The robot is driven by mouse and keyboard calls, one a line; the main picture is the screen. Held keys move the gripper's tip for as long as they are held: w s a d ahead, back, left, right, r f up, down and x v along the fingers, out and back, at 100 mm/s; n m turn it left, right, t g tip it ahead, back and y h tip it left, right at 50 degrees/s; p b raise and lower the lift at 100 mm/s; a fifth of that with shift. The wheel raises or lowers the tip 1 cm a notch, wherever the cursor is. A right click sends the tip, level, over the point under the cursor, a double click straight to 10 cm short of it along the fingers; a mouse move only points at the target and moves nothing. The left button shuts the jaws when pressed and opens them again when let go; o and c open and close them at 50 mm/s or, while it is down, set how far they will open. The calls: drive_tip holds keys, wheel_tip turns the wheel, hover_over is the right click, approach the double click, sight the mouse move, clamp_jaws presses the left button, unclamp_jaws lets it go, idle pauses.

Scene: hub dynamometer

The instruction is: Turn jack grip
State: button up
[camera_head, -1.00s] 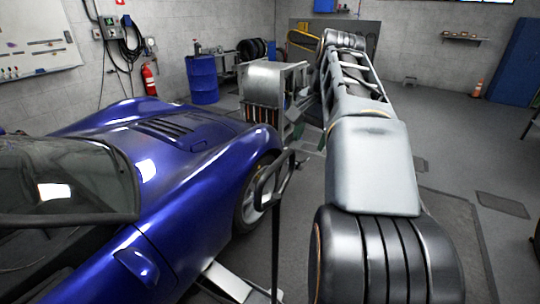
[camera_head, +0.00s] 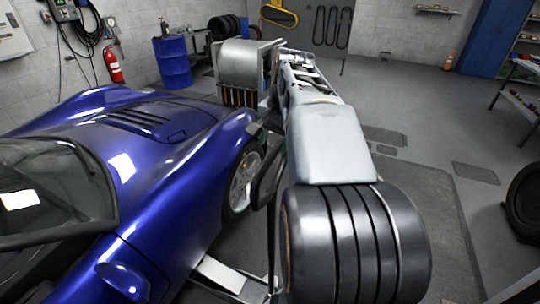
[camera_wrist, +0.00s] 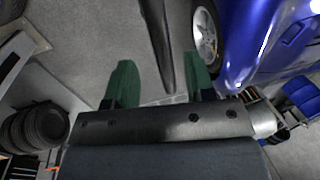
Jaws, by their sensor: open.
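The jack grip (camera_head: 266,178) is a dark loop on top of a thin upright dark pole, in front of the blue car's wheel in the head view. My arm partly covers its right side. In the wrist view a dark bar (camera_wrist: 157,42), which looks like part of the jack handle, comes down from the top edge between my fingers. My gripper (camera_wrist: 160,82) shows there with two green fingertips wide apart. It is open, and nothing is clamped. I cannot tell how far the bar is from the fingers.
The blue car (camera_head: 150,150) fills the left, close to the jack grip. A grey metal machine (camera_head: 243,70) stands behind it. A blue drum (camera_head: 172,62) and a red extinguisher (camera_head: 113,65) are by the wall. The floor between is mostly clear.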

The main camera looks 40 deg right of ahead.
sight(270, 156)
drive_tip(key=shift+w+a+f, duration=0.15)
drive_tip(key=shift+w+f, duration=0.05)
drive_tip(key=shift+f, duration=1.05)
drive_tip(key=shift+w+a+f, duration=0.1)
drive_tip(key=shift+w+f, duration=0.1)
drive_tip(key=shift+f, duration=1)
drive_tip(key=shift+c, duration=0.5)
clamp_jaws()
